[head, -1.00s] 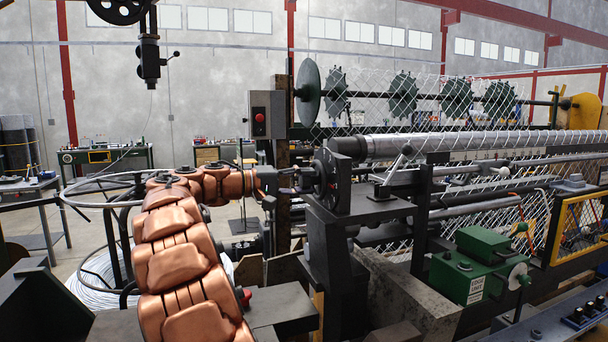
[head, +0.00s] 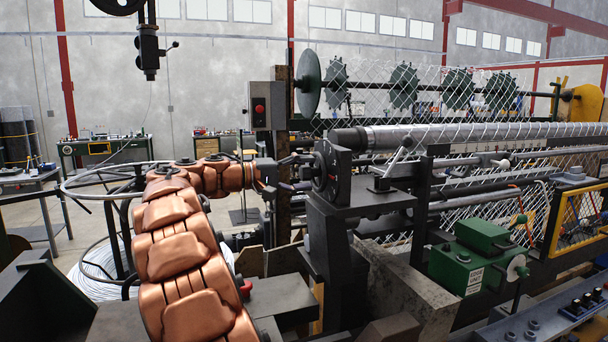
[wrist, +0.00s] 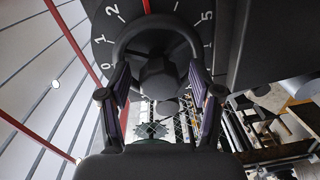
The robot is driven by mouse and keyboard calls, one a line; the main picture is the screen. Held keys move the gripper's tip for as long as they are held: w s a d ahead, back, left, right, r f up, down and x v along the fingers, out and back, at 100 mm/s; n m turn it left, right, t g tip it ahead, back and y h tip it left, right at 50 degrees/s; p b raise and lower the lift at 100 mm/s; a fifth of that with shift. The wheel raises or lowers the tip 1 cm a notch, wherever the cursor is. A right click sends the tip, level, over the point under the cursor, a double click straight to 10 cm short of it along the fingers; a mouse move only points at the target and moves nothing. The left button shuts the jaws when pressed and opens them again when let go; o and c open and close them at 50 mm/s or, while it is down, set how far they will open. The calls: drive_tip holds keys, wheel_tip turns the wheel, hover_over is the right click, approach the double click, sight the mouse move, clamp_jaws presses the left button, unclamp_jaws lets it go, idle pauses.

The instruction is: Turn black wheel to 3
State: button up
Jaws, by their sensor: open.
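The black wheel (wrist: 164,76) fills the upper middle of the wrist view, a dark hub with a curved rim in front of a dark dial plate (wrist: 100,22). White numbers 0, 1 and 2 show on the left of the plate and 5 on the right. A red line (wrist: 147,6) stands at the top between 2 and 5; numbers there are out of frame. In the head view the dial plate (head: 332,172) is seen nearly edge-on. My gripper (head: 305,173) is in front of it, fingers spread. In the wrist view the fingers (wrist: 159,80) are on either side of the hub; contact is unclear.
A grey box with a red button (head: 267,106) stands behind my gripper. The weaving machine's roller (head: 430,136) and wire mesh (head: 440,90) extend right. A green box (head: 470,258) with a white handwheel is at the lower right. A wire coil (head: 95,265) lies on the left.

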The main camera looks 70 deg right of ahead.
drive_tip(key=v, duration=1.2)
idle(0.6)
